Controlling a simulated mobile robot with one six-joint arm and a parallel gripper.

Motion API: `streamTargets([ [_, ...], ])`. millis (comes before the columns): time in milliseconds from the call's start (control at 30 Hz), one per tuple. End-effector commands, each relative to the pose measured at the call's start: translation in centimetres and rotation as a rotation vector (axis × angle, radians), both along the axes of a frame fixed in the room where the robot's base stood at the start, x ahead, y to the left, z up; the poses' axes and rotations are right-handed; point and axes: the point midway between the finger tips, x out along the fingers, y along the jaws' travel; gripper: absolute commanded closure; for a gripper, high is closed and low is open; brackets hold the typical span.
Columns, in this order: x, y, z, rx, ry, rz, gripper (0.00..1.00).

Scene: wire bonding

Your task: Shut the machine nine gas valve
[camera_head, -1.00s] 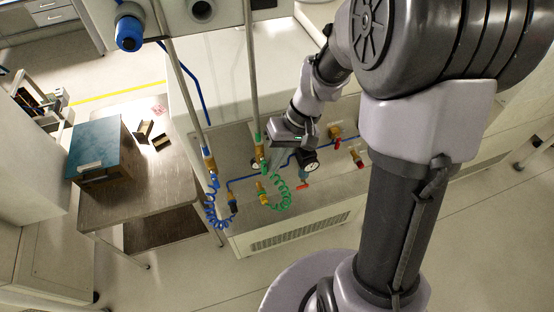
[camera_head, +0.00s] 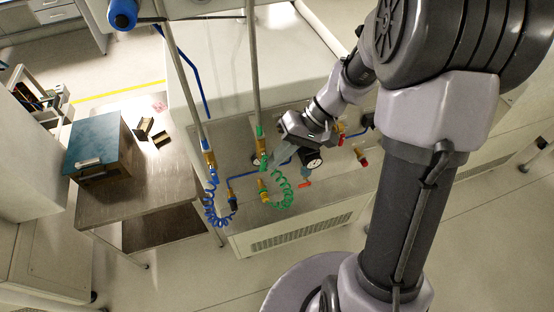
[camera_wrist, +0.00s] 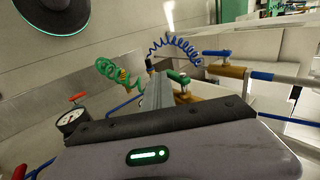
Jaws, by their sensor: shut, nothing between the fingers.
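My gripper (camera_head: 277,160) is shut and empty, reaching down-left beside the green-handled valve (camera_head: 263,161) on a vertical pipe. In the wrist view its fingers (camera_wrist: 154,90) point at the pipework, just left of the green handle (camera_wrist: 178,77); I cannot tell whether they touch. A blue-handled valve (camera_head: 209,147) is on the pipe to the left; its handle lies along the pipe in the wrist view (camera_wrist: 217,53). Red-handled valves (camera_head: 362,160) are to the right, and a red handle (camera_head: 304,184) sits below a pressure gauge (camera_head: 313,160). No label naming machine nine is readable.
A green coiled hose (camera_head: 283,197) and a blue coiled hose (camera_head: 214,210) hang near the fingers. Two upright pipes (camera_head: 252,70) stand close by. A table with a teal-topped box (camera_head: 97,142) is at the left. Floor is free in front.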

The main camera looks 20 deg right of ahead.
Motion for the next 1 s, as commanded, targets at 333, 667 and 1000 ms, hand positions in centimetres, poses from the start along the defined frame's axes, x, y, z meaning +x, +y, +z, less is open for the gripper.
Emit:
streamTargets([
  [333,0.0,0.6,-1.2,0.323,0.003,-0.004,1.00],
  [667,0.0,1.6,-1.6,0.636,0.003,-0.002,1.00],
  [1000,0.0,2.6,-1.5,0.791,0.000,0.001,1.00],
])
